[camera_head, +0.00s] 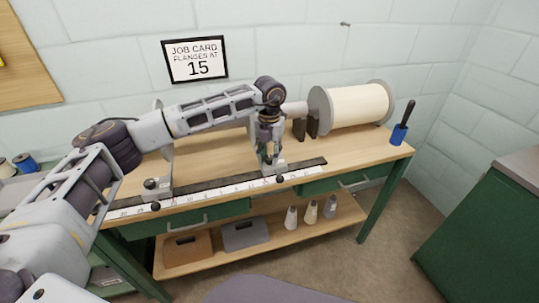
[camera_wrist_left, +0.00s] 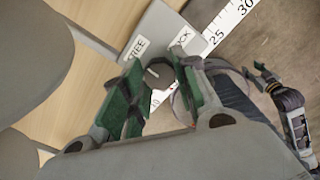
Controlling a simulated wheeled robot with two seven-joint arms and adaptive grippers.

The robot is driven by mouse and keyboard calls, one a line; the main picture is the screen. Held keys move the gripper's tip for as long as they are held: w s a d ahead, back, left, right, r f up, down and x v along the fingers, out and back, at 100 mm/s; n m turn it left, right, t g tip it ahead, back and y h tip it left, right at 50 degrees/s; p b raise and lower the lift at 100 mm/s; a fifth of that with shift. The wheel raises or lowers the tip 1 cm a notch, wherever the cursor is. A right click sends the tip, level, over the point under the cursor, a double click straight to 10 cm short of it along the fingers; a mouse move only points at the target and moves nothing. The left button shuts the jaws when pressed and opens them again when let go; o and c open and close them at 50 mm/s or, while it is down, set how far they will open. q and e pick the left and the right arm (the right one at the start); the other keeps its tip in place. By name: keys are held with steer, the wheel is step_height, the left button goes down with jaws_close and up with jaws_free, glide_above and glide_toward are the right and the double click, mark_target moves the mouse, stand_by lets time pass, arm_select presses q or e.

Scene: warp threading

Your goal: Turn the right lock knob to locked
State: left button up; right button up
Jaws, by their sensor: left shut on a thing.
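The right lock knob (camera_wrist_left: 158,73) is a small dark knob on a grey plate (camera_wrist_left: 158,24) with the labels FREE and LOCK. My left gripper (camera_head: 267,158) reaches down over the right bracket (camera_head: 275,168) on the bench. In the left wrist view its green-padded fingers (camera_wrist_left: 158,82) are closed around the knob, FREE to the left and LOCK to the right. The knob's pointing direction is hard to make out. My right gripper (camera_wrist_left: 259,76) shows small at the right of the left wrist view, fingers apart and empty, away from the bench.
A left bracket (camera_head: 158,188) with its own dark knob (camera_head: 150,184) stands on the scale rail (camera_head: 215,192). A big cream roll (camera_head: 355,104) lies behind to the right. A blue holder (camera_head: 398,134) with a black-handled tool stands at the bench's right end.

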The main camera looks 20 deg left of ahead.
arm_select(q)
steer(key=m, duration=0.4)
steer(key=shift+r, duration=0.1)
steer(key=m, duration=0.4)
steer(key=shift+p, duration=0.4)
steer(key=shift+m, duration=1.1)
steer(key=m, duration=0.2)
steer(key=shift+m, duration=2.6)
arm_select(e)
steer(key=shift+s+d+f, duration=0.15)
steer(key=shift+d+f, duration=0.1)
steer(key=shift+f, duration=0.5)
steer(key=shift+s+d+f, duration=0.1)
steer(key=shift+d+f, duration=0.1)
steer(key=shift+f, duration=0.5)
arm_select(q)
steer(key=shift+w, duration=0.1)
